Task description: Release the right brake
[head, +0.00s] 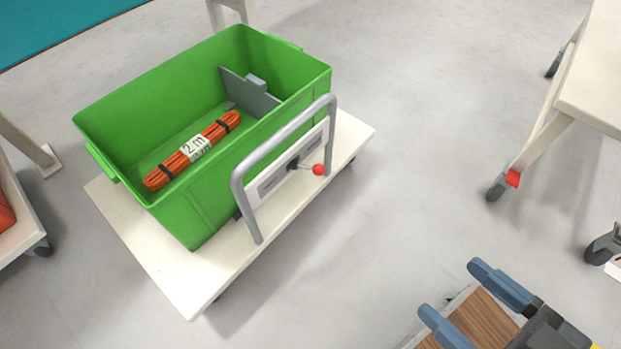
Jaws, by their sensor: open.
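A white cart (171,278) stands left of centre in the head view. A grey bent-tube handle (285,139) rises from its near side. Behind the handle is a white panel (262,190) with dark labels too small to read. A lever with a red knob (318,170) sits on this panel, its knob pointing right. No second lever shows on the panel. My gripper (457,290) is at the lower right, open, with two blue-grey fingers apart. It is well away from the lever and touches neither cart nor handle.
A green crate (185,213) on the cart holds an orange cable bundle (165,175) marked "2 m" and a grey divider (250,95). A pale table (592,85) at right has a caster with a red tab (513,178). Grey floor (420,150) between is clear.

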